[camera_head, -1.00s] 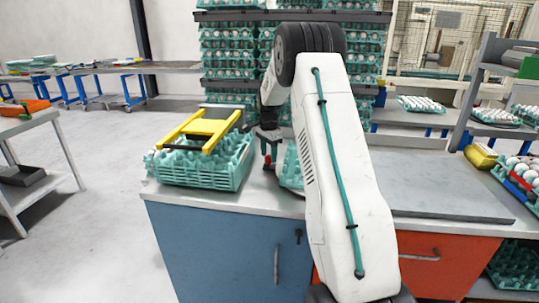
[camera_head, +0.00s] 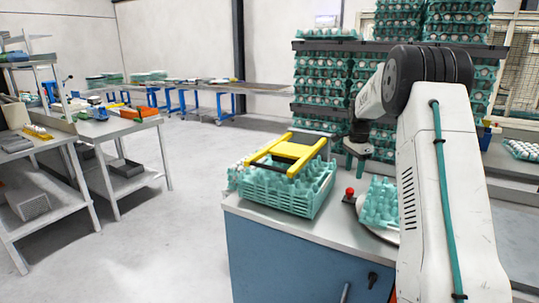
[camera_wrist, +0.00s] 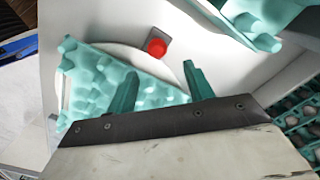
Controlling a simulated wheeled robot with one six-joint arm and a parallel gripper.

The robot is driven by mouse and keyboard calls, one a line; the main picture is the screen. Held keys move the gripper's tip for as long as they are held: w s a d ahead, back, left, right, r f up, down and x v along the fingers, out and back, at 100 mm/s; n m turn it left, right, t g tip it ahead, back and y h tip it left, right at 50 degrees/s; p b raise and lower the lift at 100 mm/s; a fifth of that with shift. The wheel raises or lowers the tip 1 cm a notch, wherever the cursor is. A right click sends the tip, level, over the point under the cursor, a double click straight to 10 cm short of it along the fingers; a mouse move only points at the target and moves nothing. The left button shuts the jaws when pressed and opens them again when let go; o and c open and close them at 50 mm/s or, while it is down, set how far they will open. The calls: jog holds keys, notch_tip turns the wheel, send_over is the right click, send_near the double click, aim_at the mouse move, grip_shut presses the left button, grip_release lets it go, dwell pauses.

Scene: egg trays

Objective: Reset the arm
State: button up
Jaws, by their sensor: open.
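My gripper (camera_head: 358,148) hangs above the back of the counter in the head view, with its dark end pointing down. In the wrist view the teal fingers of my gripper (camera_wrist: 161,68) stand apart, with nothing held between them. Beneath them a teal egg tray (camera_wrist: 100,85) lies on a round pale plate (camera_wrist: 178,75). The same tray (camera_head: 380,203) shows in the head view, partly hidden by my arm. A red button (camera_wrist: 156,47) lies beside the plate, and it also shows in the head view (camera_head: 349,192).
A teal crate (camera_head: 285,200) with a yellow frame (camera_head: 286,155) on it stands left of my gripper on the counter (camera_head: 320,228). Shelves of stacked egg trays (camera_head: 322,85) rise behind. Metal tables (camera_head: 125,128) stand at left; the floor between is clear.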

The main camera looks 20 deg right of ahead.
jog(key=shift+n, duration=0.5)
jog(key=s+a+r+n, duration=0.3)
jog(key=s+a+n, duration=0.3)
jog(key=s+a, duration=0.6)
jog(key=s+a+r+n+t, duration=0.1)
jog(key=s+a+r+n, duration=0.2)
jog(key=s+a, duration=0.9)
jog(key=s+a+r+n, duration=0.3)
jog(key=s+a+n, duration=0.6)
jog(key=s+a, duration=0.4)
jog(key=s, duration=0.2)
jog(key=shift+s+r+n, duration=0.3)
jog(key=shift+s+r, duration=0.05)
jog(key=shift+r, duration=0.05)
